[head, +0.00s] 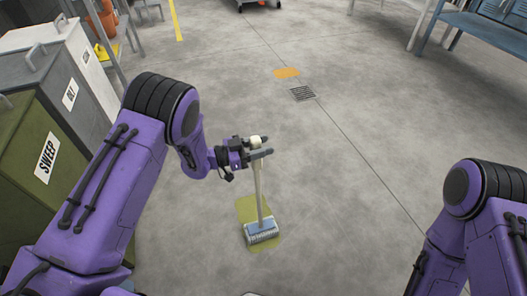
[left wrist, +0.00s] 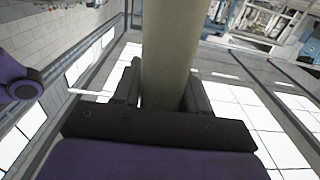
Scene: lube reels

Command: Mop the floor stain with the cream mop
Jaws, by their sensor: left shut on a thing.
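The cream mop (head: 258,190) stands nearly upright on the floor in the head view, with its blue-grey head (head: 261,232) at the bottom. My left gripper (head: 258,148) is shut on the mop's handle near its top. The left wrist view shows the cream handle (left wrist: 168,60) between the two dark fingers. The yellow-green floor stain (head: 246,208) lies under and around the mop head, which covers part of it. My right arm shows at the right edge, but its gripper is out of view.
Bins stand along the left, among them a green one labelled SWEEP (head: 38,165). An orange floor patch (head: 286,73) and a drain grate (head: 302,93) lie farther off. A blue bench (head: 485,30) stands at the top right. The floor right of the mop is clear.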

